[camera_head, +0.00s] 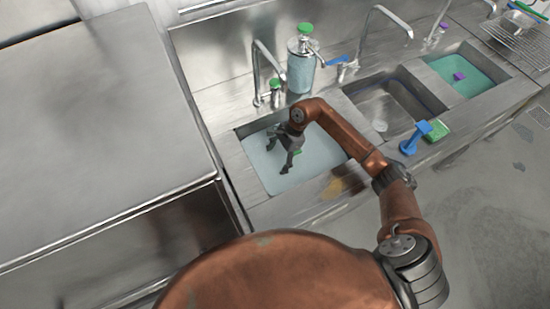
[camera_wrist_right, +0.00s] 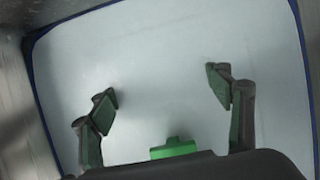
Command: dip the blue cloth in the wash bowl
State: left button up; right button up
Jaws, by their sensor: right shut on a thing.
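My right gripper (camera_head: 291,172) reaches down into the left sink basin (camera_head: 262,172), which holds pale blue water. In the right wrist view my right gripper (camera_wrist_right: 162,88) has its green-padded fingers well apart over the pale surface. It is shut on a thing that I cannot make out. A small green piece (camera_wrist_right: 174,149) shows low between the fingers. I cannot make out a blue cloth or a separate wash bowl in either view. My left gripper is not in view.
A middle basin (camera_head: 400,121) and a green-water basin (camera_head: 492,65) with a purple block (camera_head: 459,76) lie to the right. A blue brush (camera_head: 415,138) and green sponge (camera_head: 437,130) sit on the counter. A dispenser (camera_head: 301,72) and faucet (camera_head: 257,72) stand behind the left basin.

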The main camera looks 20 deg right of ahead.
aim_at(276, 168)
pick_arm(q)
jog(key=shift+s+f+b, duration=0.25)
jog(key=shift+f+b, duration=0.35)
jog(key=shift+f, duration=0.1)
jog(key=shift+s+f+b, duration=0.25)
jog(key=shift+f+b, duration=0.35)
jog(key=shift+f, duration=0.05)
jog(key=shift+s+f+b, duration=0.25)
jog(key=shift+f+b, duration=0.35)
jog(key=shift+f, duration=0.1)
pick_arm(e)
jog(key=shift+f, duration=2.75)
jog(key=shift+r, duration=0.1)
